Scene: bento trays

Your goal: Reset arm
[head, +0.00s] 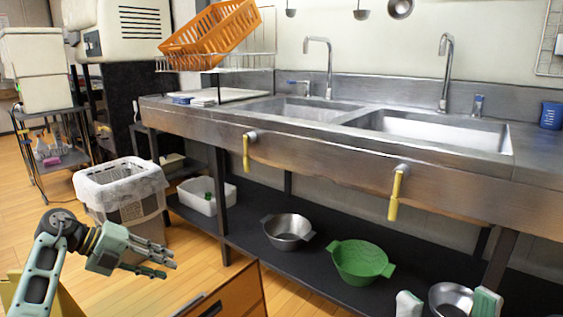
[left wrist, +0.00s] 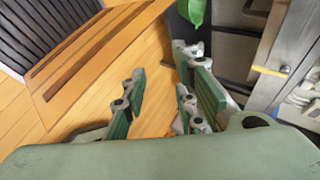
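My left gripper (head: 170,266) is at the lower left in the head view, in front of the waste bin and above the wooden floor. In the left wrist view its green-padded fingers (left wrist: 160,75) stand apart with floor showing between them, and nothing is held. My right gripper (head: 447,297) shows only as two white and green fingertips at the bottom right edge of the head view. They are wide apart, with a metal bowl (head: 452,307) visible between them, which looks to be on the shelf behind. The rest of the right arm is out of view.
A steel sink counter (head: 300,150) runs across the scene. Its lower shelf (head: 330,285) holds a metal bowl (head: 288,230), a green colander (head: 360,262) and a white bin (head: 195,195). A waste bin (head: 125,205) and a wooden piece (head: 235,295) are near my left arm.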

